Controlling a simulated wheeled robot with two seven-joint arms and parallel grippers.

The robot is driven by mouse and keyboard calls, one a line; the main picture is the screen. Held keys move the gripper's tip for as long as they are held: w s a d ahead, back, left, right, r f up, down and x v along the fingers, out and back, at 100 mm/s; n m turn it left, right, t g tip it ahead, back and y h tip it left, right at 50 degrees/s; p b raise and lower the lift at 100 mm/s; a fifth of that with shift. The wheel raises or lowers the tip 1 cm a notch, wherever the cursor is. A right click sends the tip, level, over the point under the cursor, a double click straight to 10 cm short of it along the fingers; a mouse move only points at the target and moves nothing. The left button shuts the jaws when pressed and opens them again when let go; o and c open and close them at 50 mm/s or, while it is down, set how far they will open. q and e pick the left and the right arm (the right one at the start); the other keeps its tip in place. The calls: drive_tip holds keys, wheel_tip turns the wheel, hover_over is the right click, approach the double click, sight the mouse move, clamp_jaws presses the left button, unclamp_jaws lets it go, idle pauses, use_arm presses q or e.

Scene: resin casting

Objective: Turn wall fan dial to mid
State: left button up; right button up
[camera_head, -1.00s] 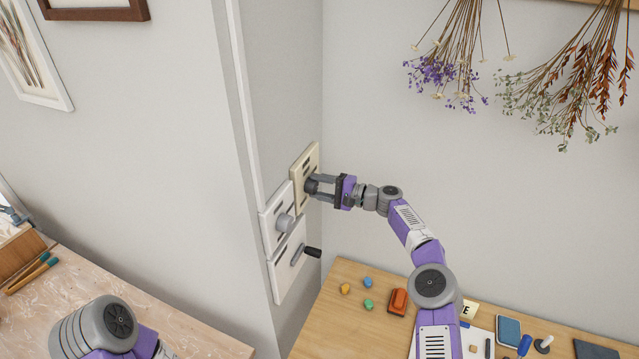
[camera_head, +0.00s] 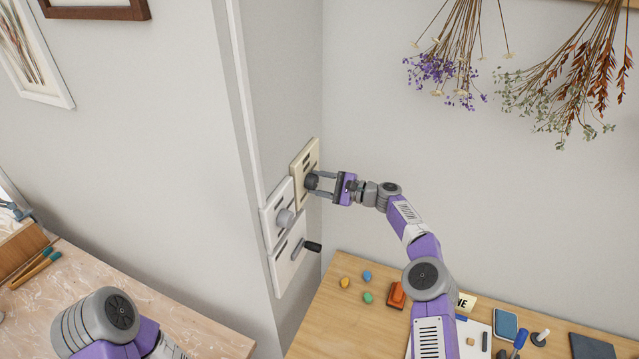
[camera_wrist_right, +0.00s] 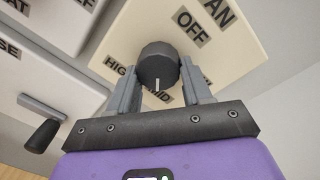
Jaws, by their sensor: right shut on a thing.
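The fan dial (camera_head: 311,181) is a dark round knob on a cream wall plate (camera_head: 309,153). In the right wrist view the dial (camera_wrist_right: 158,64) sits between the fingers of my right gripper (camera_wrist_right: 160,80), which is shut on it. The plate (camera_wrist_right: 225,60) reads FAN and OFF at upper right, with HIGH and MID below the dial. The dial's white pointer line faces down toward the MID label (camera_wrist_right: 158,97). A finger partly hides a label at right. My left gripper is out of view; only part of that arm shows.
Below the fan plate are a white plate with a grey knob (camera_head: 284,219) and another with a dark-handled lever (camera_head: 312,246). A wooden table (camera_head: 330,310) holds small coloured pieces and an orange block (camera_head: 397,294). Dried flowers (camera_head: 450,60) hang at upper right.

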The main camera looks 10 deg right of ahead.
drive_tip(key=shift+a, duration=0.1)
drive_tip(key=o, duration=1)
drive_tip(key=shift+o, duration=0.2)
drive_tip(key=b+v, duration=0.1)
drive_tip(key=v, duration=0.6)
drive_tip(key=shift+d+b, duration=0.25)
drive_tip(key=shift+b, duration=0.1)
drive_tip(key=shift+s, duration=0.15)
drive_tip(key=shift+f, duration=0.1)
